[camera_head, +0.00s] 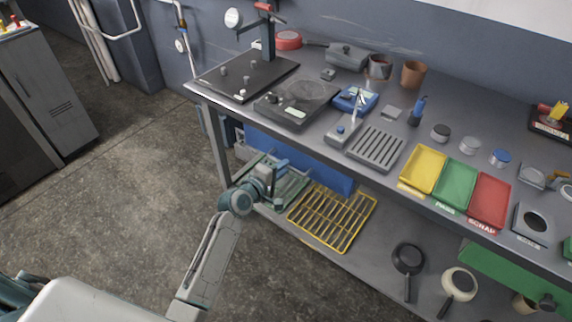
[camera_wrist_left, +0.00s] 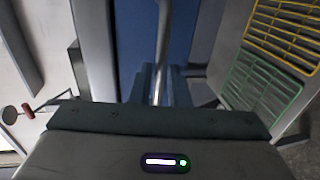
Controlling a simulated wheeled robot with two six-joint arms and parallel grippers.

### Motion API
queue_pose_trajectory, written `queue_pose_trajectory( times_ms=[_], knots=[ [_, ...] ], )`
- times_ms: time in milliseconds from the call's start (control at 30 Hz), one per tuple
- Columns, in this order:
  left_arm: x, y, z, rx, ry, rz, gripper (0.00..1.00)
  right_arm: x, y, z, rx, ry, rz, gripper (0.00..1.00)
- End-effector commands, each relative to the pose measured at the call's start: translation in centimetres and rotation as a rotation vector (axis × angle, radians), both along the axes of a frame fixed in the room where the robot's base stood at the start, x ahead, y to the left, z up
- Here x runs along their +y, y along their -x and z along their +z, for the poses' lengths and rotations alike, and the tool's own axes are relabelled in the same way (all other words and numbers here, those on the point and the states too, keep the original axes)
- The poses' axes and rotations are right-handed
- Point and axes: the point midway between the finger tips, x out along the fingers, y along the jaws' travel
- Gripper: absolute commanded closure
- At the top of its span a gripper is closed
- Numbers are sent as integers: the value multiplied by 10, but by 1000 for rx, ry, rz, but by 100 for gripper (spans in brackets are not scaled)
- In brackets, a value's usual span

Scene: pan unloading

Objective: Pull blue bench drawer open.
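The blue bench drawer (camera_head: 325,174) is under the left half of the grey workbench, its blue front facing the floor side. It fills the upper middle of the left wrist view (camera_wrist_left: 205,30). A grey bar handle (camera_wrist_left: 164,40) runs down the drawer front in the wrist view. My left gripper (camera_head: 280,166) is at the drawer front; in the wrist view its two fingers (camera_wrist_left: 161,85) stand close on either side of the bar and appear shut on it. Finger contact is partly hidden by the gripper body. My right gripper is not in view.
The bench top (camera_head: 305,140) carries a scale, trays and tools. Below it, a green rack (camera_head: 290,190) and a yellow rack (camera_head: 335,220) lie on the lower shelf near my left gripper, with pans (camera_head: 408,258) to the right. The floor (camera_head: 120,190) at left is clear.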

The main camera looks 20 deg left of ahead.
Motion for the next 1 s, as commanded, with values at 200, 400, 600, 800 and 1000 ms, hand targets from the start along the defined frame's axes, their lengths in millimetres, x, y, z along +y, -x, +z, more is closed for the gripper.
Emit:
queue_pose_trajectory(
  times_ms=[200,400,600,800,1000],
  knots=[
    [-6,-19,-4,-1,0,1,85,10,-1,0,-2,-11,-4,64],
    [-7,-21,-5,0,-1,1,85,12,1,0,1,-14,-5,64],
    [-7,-21,-5,0,-1,1,100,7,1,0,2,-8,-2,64],
    [-7,-21,-5,1,-1,1,100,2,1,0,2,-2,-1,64],
    [-6,-17,-5,0,-2,1,100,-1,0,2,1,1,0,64]
  ],
)
